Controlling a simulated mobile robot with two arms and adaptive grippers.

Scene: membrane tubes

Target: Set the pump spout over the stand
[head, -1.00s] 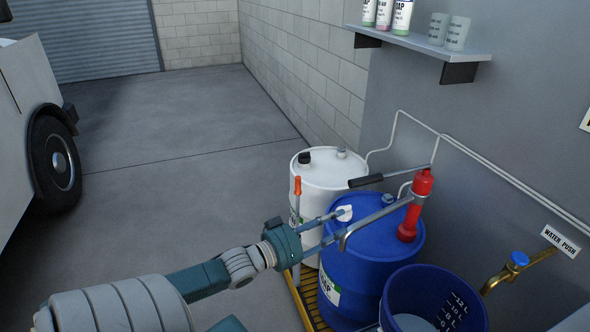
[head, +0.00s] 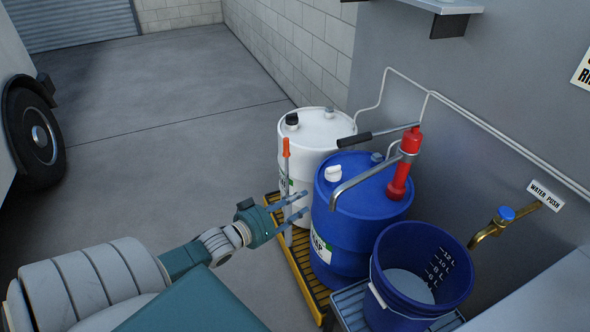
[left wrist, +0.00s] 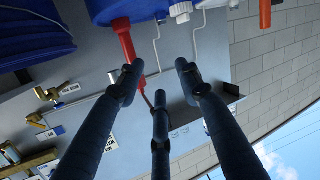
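The red hand pump (head: 403,165) stands upright on the blue drum (head: 328,229). Its grey metal spout (head: 366,174) reaches left across the drum top, its bent end near the drum's left front rim. The grey slatted stand (head: 350,309) is in front of the drum, with a blue graduated bucket (head: 376,290) on it; the spout end is not over it. My left gripper (head: 307,203) is left of the drum, below its rim, fingers spread and empty. In the left wrist view the open fingers (left wrist: 156,86) show with the red pump (left wrist: 124,42) beyond. My right gripper is not seen.
A white drum (head: 312,135) stands behind the blue one, both on a yellow slatted pallet (head: 307,281). An orange-tipped rod (head: 286,150) rises near the gripper. A brass tap (head: 492,228) sticks out from the wall at right.

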